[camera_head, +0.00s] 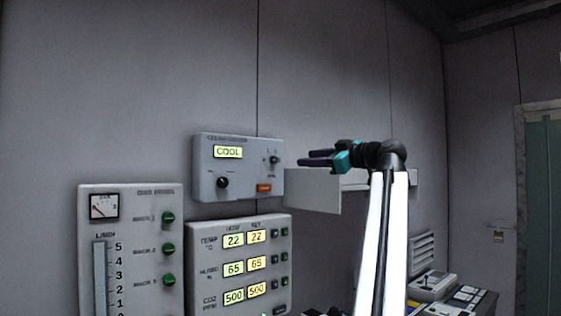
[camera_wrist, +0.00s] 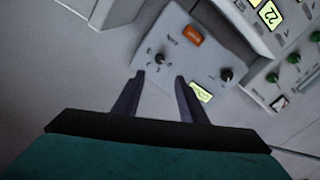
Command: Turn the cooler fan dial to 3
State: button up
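The cooler control box (camera_head: 238,172) is a grey wall panel with a lit COOL display (camera_head: 228,152), an orange switch (camera_head: 264,188), a black round dial (camera_head: 222,183) at lower left and a smaller knob (camera_head: 273,160) at upper right. Their labels are too small to read. In the wrist view the box appears turned around, with the small knob (camera_wrist: 160,58) just beyond my fingertips and the black dial (camera_wrist: 226,74) to the right. My gripper (camera_wrist: 159,78) is open and empty, its fingers apart. In the head view my gripper (camera_head: 302,158) is right of the box, pointing left.
Below the box is a climate panel (camera_head: 190,270) with lit number displays and green buttons. Left of it is a flow panel (camera_head: 130,192) with a gauge and green knobs. A pale blank box (camera_head: 315,195) is right of the cooler box. Equipment (camera_head: 435,285) stands at lower right.

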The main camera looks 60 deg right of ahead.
aim_at(276, 160)
jog(key=shift+w, duration=0.1)
jog(key=p+x, duration=0.4)
jog(key=x, duration=0.9)
jog(key=shift+w, duration=0.15)
grip_shut()
